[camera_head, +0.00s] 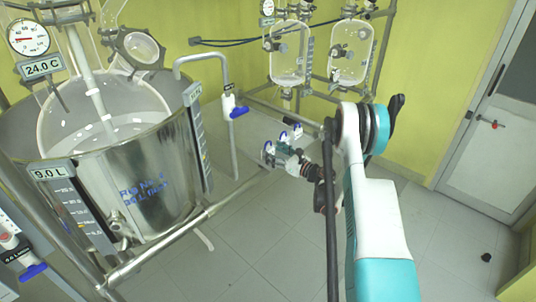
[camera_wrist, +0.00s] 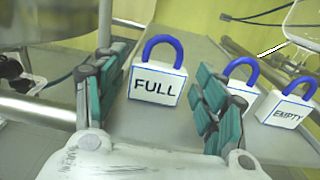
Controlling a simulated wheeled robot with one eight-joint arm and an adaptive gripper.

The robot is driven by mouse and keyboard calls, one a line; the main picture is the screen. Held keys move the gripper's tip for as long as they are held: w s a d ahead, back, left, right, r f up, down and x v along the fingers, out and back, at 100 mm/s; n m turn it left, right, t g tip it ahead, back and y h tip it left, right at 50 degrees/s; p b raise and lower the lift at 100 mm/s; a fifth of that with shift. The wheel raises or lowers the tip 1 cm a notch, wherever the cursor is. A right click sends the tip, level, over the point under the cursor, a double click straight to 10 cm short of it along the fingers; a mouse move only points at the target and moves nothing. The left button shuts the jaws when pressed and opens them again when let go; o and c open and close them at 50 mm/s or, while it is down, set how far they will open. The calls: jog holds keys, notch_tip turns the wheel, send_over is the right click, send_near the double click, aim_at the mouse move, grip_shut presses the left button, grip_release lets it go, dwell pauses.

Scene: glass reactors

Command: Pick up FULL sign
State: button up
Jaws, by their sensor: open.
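The FULL sign (camera_wrist: 157,84) is a white padlock-shaped block with dark lettering and a blue shackle. It stands upright on a grey surface in the wrist view, face towards me. My gripper (camera_wrist: 160,100) is open, with one teal-padded finger to the left of the sign and one to the right. The sign shows between them, with visible gaps on both sides. In the head view my gripper (camera_head: 281,152) is small, beside little blue-and-white signs that are too small to read.
A second blue-shackled sign (camera_wrist: 241,84) is partly hidden behind my right finger. An EMPTY sign (camera_wrist: 285,111) stands farther right. In the head view a large steel vessel (camera_head: 150,180) fills the left. Glass reactors (camera_head: 289,52) hang behind. Tiled floor (camera_head: 260,255) is clear in front.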

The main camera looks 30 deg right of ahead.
aim_at(270, 150)
jog(key=w, duration=0.1)
jog(key=w+a+b, duration=0.1)
jog(key=shift+w+f, duration=0.3)
jog(key=shift+f, duration=0.1)
jog(key=shift+w+a+r, duration=0.15)
jog(key=shift+w, duration=0.3)
jog(key=c, duration=0.8)
jog(key=shift+c, duration=0.2)
